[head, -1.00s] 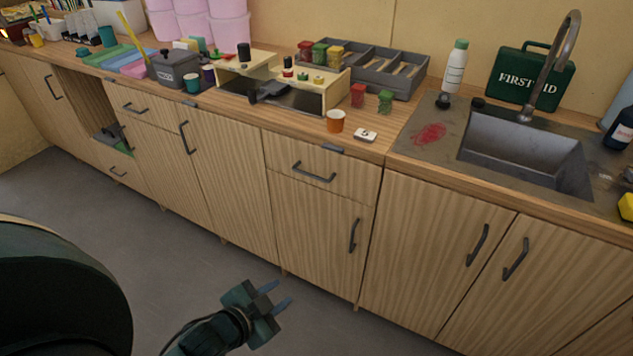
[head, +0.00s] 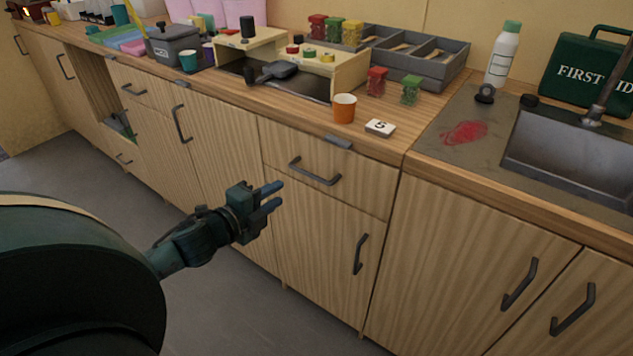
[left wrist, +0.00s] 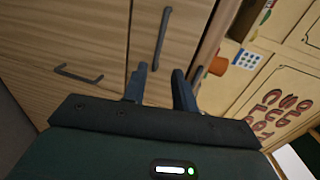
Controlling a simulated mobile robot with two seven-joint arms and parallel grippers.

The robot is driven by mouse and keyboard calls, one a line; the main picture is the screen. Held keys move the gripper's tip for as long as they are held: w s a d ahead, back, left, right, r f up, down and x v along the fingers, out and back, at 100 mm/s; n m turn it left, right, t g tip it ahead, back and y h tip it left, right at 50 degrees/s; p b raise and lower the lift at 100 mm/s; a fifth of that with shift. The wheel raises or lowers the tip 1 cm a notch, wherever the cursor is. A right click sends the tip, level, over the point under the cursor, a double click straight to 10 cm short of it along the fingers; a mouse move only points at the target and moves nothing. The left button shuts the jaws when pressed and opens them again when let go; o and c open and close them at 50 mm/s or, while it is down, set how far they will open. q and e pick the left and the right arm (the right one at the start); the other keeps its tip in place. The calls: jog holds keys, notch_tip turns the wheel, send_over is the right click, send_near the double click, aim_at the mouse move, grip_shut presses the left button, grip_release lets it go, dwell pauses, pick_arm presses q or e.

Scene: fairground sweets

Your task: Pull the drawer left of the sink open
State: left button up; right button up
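The drawer (head: 345,182) left of the sink is shut, its wooden front flush with the cabinet. Its dark bar handle (head: 314,174) runs across the front. The left wrist view shows the drawer handle (left wrist: 162,38) just beyond the fingertips, nearly upright in that picture. My left gripper (head: 273,196) is open and empty, in front of the cabinet and to the left of the handle, apart from it. In the left wrist view my left gripper (left wrist: 158,76) has a clear gap between its fingers. The sink (head: 570,155) is at the right. My right gripper is not in view.
Below the drawer is a cabinet door with an upright handle (head: 361,254). The grey floor (head: 230,310) in front is clear.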

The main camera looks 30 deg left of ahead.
aim_at(308, 176)
pick_arm(q)
jog(key=b+x, duration=0.1)
jog(key=x, duration=1.2)
jog(key=shift+f, duration=0.15)
jog(key=shift+c, duration=0.2)
grip_shut()
